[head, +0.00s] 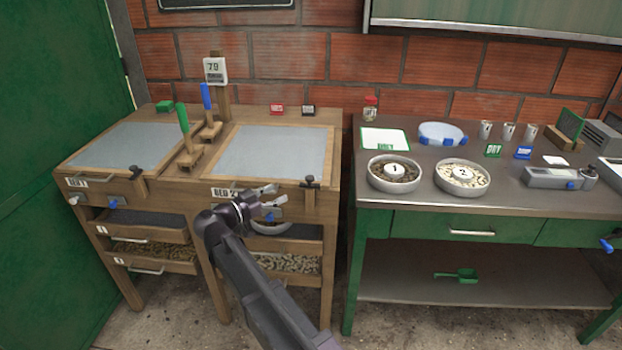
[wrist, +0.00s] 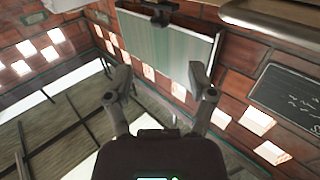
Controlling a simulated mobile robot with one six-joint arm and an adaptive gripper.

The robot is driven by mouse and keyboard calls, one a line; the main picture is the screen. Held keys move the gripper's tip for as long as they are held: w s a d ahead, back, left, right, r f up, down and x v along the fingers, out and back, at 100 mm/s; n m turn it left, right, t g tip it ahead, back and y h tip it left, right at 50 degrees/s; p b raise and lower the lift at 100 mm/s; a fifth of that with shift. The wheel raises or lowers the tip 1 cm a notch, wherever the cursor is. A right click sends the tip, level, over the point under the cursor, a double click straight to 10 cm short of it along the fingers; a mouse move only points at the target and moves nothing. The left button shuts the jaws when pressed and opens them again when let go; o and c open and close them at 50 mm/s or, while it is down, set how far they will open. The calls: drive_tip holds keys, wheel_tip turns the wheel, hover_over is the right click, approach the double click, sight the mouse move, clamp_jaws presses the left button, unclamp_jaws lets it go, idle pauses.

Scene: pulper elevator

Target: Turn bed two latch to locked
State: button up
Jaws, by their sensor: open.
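Bed two (head: 275,150) is the right-hand grey screen in the wooden bench, with a "BED 2" label (head: 222,192) on its front rail. On that front, a blue knob (head: 269,217) on a metal plate shows partly behind my gripper (head: 277,194). A dark T-shaped fitting (head: 309,183) sits at the right end of the rail. I cannot tell which of these is the latch, or its setting. My gripper is open and empty in front of the rail; contact cannot be told. In the wrist view its two fingers (wrist: 160,72) are spread, with no latch in sight.
Bed one (head: 125,146) lies left, with its own blue knob (head: 113,203). Brushes with green (head: 182,117) and blue (head: 206,96) handles stand between the beds. Drawers (head: 150,255) are below. A metal-topped table (head: 480,206) with bowls stands right.

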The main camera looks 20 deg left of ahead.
sight(310, 177)
drive_tip(key=x, duration=1.2)
drive_tip(key=shift+s, duration=0.1)
clamp_jaws()
drive_tip(key=shift+d, duration=0.2)
drive_tip(key=shift+a, duration=0.15)
